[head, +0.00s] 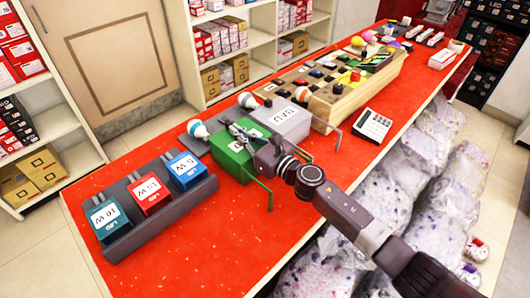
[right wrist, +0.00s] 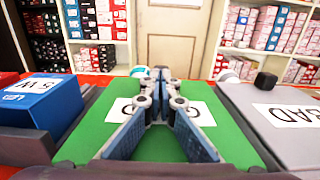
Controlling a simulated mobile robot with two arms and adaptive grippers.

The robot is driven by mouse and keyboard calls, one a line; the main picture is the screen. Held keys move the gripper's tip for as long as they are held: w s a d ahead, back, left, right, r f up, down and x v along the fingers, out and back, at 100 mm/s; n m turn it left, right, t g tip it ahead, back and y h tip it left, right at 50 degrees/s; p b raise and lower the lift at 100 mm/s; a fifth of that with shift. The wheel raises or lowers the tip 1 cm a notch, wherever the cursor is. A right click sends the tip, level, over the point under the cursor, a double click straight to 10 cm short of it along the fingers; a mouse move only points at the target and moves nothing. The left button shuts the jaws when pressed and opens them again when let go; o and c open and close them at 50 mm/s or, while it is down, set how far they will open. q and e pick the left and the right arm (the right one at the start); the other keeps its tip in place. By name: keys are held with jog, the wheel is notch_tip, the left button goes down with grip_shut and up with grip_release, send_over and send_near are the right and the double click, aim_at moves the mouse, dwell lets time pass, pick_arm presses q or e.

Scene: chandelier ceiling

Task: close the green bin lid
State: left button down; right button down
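The green bin (head: 229,163) stands on the red counter, between a dark rack and a grey bin. Its green lid (right wrist: 85,150), with a white label, looks flat across the top with no clear gap, though my gripper covers part of it. A thin green bar (head: 262,186) sticks out from the bin's near side. My right gripper (head: 237,130) is over the lid, its fingers pointing to the far edge. In the right wrist view the fingertips (right wrist: 159,73) are together with nothing seen between them. I cannot tell whether they touch the lid. My left gripper is not in view.
The grey bin (head: 285,118) labelled BAD is right of the green bin. The dark rack (head: 160,221) at left holds blue, red and teal boxes. Bulbs (head: 197,128) stand behind the bins.

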jog(key=shift+r, duration=0.25)
jog(key=v, duration=1.2)
jog(key=shift+f, duration=0.2)
